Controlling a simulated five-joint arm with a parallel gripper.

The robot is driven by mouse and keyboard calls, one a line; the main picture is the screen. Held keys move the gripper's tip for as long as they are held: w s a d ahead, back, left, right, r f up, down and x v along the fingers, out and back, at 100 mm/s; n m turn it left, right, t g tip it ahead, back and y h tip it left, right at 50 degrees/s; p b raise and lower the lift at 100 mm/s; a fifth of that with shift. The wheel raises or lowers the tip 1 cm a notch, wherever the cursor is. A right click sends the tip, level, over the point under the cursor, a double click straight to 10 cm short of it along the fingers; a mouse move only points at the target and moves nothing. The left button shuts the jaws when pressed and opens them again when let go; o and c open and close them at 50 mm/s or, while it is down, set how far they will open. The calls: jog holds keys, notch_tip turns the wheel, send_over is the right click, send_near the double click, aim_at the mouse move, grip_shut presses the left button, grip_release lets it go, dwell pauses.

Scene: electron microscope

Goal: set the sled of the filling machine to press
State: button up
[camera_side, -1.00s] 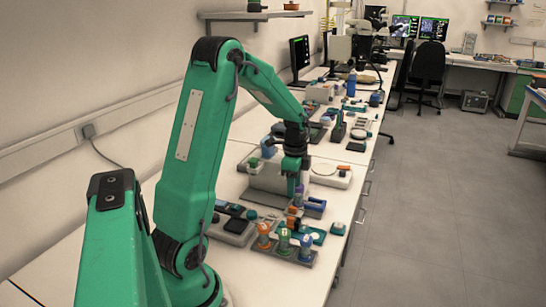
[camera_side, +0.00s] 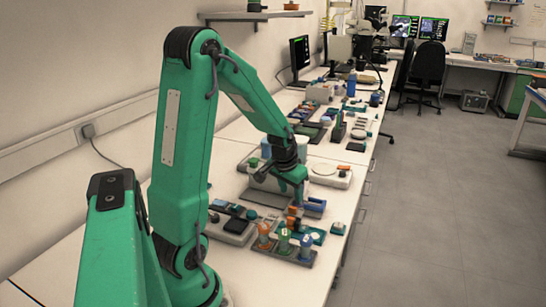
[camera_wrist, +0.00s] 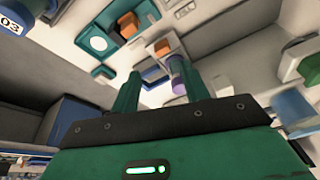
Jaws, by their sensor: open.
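I cannot tell whether the finger touches the cylinder. Nothing is clearly held.
A rack (camera_side: 282,252) with several coloured-top bottles stands nearer the camera. A blue block (camera_side: 315,204) lies just right of my gripper. A white device with a round plate (camera_side: 325,169) stands behind. In the wrist view a teal tray (camera_wrist: 98,44) and blue cylinder (camera_wrist: 291,107) flank the fingers.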

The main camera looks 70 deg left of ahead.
aim_at(293, 207)
jog(key=n, duration=0.3)
jog(key=shift+s+d+n+t, duration=0.35)
jog(key=shift+n+t, duration=0.05)
jog(key=shift+f, duration=0.15)
jog(key=shift+y, duration=0.3)
jog(key=shift+a+x, duration=0.15)
jog(key=shift+x, duration=1.75)
jog(key=shift+a+x, duration=0.1)
jog(key=shift+x, duration=1.75)
jog(key=shift+s, duration=0.1)
grip_shut()
